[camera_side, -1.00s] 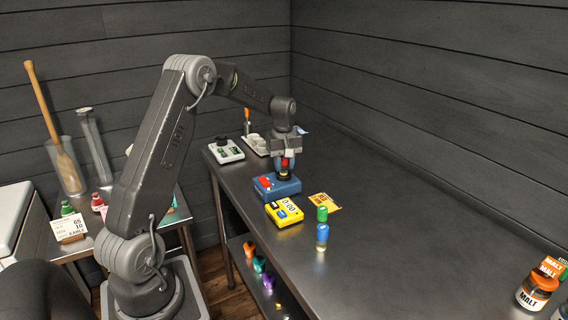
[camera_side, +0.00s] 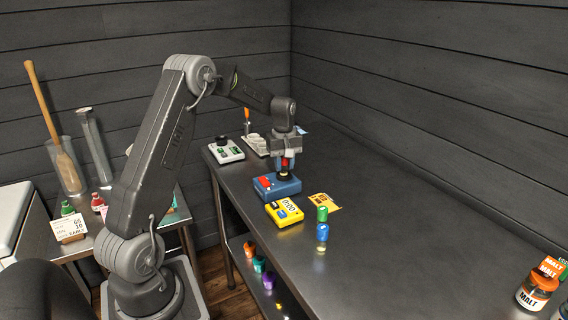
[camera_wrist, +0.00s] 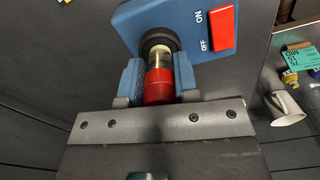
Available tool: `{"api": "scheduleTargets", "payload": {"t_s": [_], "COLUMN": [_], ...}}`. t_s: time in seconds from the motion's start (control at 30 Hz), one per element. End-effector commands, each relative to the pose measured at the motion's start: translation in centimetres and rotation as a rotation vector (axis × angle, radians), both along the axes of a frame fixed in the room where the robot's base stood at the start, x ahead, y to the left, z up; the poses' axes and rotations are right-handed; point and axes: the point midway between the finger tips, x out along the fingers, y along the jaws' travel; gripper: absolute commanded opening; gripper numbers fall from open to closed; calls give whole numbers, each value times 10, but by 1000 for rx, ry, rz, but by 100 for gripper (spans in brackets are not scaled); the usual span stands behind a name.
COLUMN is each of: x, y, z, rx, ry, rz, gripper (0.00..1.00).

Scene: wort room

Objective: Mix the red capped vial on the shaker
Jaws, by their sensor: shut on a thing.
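The red capped vial (camera_wrist: 158,86) stands between the blue fingers of my gripper (camera_wrist: 160,82) in the wrist view, its lower end at the black cup of the blue shaker (camera_wrist: 135,20). In the side view the vial (camera_side: 285,162) shows as a red cap under my gripper (camera_side: 285,165), over the shaker (camera_side: 290,188). My gripper is shut on the vial. Its lower end is at the cup; I cannot tell how deep it sits. The shaker's red switch (camera_wrist: 222,30) is marked ON and OFF; the side view shows it (camera_side: 265,183) too.
A yellow timer (camera_side: 284,213) reading 0:00 stands in front of the shaker. Green and blue capped vials (camera_side: 322,232) stand to its right, near a yellow card (camera_side: 325,201). A white device (camera_side: 226,150) is behind left. The bench's right side is mostly clear.

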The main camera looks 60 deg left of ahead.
Motion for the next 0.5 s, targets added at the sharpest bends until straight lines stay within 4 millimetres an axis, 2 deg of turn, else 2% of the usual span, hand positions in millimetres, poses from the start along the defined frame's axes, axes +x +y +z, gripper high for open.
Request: {"api": "scheduleTargets", "payload": {"t_s": [0.27,0.5], "x": [0,0], "y": [0,0], "z": [-1,14], "rx": [-1,1], "ry": [2,0], "rz": [0,0], "gripper": [11,11]}}
